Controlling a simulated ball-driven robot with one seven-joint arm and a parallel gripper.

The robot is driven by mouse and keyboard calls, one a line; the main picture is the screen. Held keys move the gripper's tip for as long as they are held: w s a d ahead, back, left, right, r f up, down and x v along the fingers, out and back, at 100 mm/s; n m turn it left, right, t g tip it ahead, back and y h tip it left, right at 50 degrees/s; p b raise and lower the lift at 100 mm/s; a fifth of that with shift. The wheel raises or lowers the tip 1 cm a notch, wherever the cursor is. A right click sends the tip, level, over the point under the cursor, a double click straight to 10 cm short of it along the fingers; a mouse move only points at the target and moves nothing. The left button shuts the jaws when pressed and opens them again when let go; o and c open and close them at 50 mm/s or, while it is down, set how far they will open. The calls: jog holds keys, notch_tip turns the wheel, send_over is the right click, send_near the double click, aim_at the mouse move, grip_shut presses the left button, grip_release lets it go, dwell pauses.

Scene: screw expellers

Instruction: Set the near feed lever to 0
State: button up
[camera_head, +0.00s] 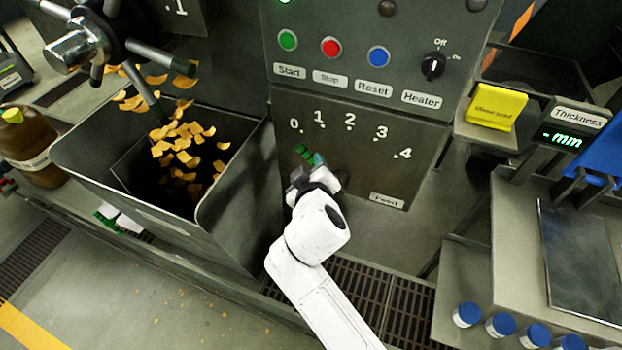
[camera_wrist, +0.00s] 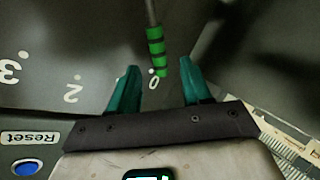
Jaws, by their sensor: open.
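The near feed lever (camera_head: 302,150) has a green handle with dark bands and sits low on the grey panel, above the Feed label (camera_head: 386,200). In the wrist view the lever (camera_wrist: 156,45) points at the 0 mark (camera_wrist: 153,82), its tip beside the dot. The 0 mark (camera_head: 294,124) is the leftmost of the scale in the head view. My gripper (camera_head: 314,160) is at the panel, just right of the handle, and partly covers the lever's base. In the wrist view my gripper (camera_wrist: 160,70) is open, with a teal finger on each side of the handle and gaps between.
A grey bin (camera_head: 165,215) with orange flakes stands left of the lever, its wall close to my gripper. Start, Stop and Reset buttons and a Heater knob (camera_head: 433,66) are above the scale. A Thickness display (camera_head: 566,140) and blue-capped jars (camera_head: 500,325) are at the right.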

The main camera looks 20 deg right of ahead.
jog(key=v, duration=0.5)
dwell(0.4)
jog(key=s+d+f+m+g, duration=0.4)
jog(key=s+d+f+g, duration=0.3)
jog(key=s+d+f, duration=0.7)
jog(key=s+d+f+m+g+y, duration=0.1)
jog(key=s+g, duration=0.1)
jog(key=s, duration=0.7)
jog(key=s+d+f+m+g+y, duration=0.1)
jog(key=s+g, duration=0.2)
jog(key=s, duration=0.6)
jog(key=shift+s+d+f, duration=0.2)
jog(key=shift+f, duration=0.2)
